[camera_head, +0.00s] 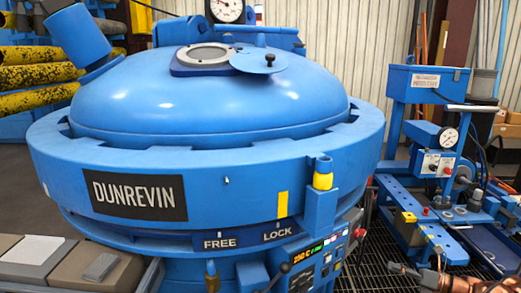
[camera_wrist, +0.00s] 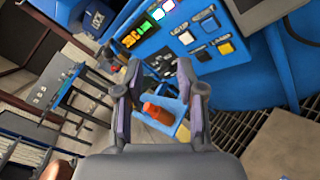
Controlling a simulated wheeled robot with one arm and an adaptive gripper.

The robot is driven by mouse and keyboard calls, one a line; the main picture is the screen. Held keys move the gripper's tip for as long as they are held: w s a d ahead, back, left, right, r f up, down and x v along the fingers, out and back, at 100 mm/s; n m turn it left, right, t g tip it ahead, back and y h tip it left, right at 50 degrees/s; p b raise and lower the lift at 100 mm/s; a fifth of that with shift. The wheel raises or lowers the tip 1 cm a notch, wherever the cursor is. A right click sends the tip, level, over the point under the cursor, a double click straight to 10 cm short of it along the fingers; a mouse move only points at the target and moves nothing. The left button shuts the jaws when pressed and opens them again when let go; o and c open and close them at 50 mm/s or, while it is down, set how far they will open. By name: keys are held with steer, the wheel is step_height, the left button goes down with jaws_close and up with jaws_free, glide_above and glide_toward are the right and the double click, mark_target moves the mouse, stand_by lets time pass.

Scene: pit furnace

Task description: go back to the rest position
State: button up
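My gripper (camera_wrist: 160,85) shows in the wrist view with its two fingers apart and a gap between them. An orange-red knob or handle (camera_wrist: 157,113) on a blue plate appears between the fingers, with space on both sides; I cannot tell how far beyond them it lies. In the head view, part of my arm with the gripper end (camera_head: 405,270) shows at the lower right edge, in front of the floor grating and right of the furnace. Nothing is seen held.
The blue furnace (camera_head: 215,105) with its domed lid and DUNREVIN plate fills the head view. Its control panel (camera_head: 320,262) also shows in the wrist view (camera_wrist: 205,35). A blue gauge stand (camera_head: 435,150) is at right. Grating (camera_head: 375,240) lies between them.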

steer(key=a+r+n+g+y, duration=0.1)
steer(key=a+r+n+g, duration=0.5)
steer(key=a, duration=0.6)
steer(key=s+a+r+n+g+h, duration=0.2)
steer(key=s+a+r+n+g, duration=0.35)
steer(key=a, duration=0.55)
steer(key=s+a+r+n+g+h, duration=0.1)
steer(key=s+a+r+n+g, duration=0.15)
steer(key=s+a+n, duration=0.6)
steer(key=s+a+n+g+h, duration=0.1)
steer(key=s+a+n+h, duration=0.2)
steer(key=s, duration=0.5)
steer(key=s+a+n+h, duration=0.2)
steer(key=s+n+h, duration=0.15)
steer(key=s, duration=0.45)
steer(key=s+d+f+n+t+h, duration=0.1)
steer(key=s+d+n+h, duration=0.25)
steer(key=s, duration=0.25)
steer(key=s+d+f+n+h, duration=0.2)
steer(key=s+d+n, duration=0.2)
steer(key=s, duration=0.2)
step_height(320, 180, up, 16)
steer(key=w+t+p, duration=0.1)
steer(key=p, duration=1.3)
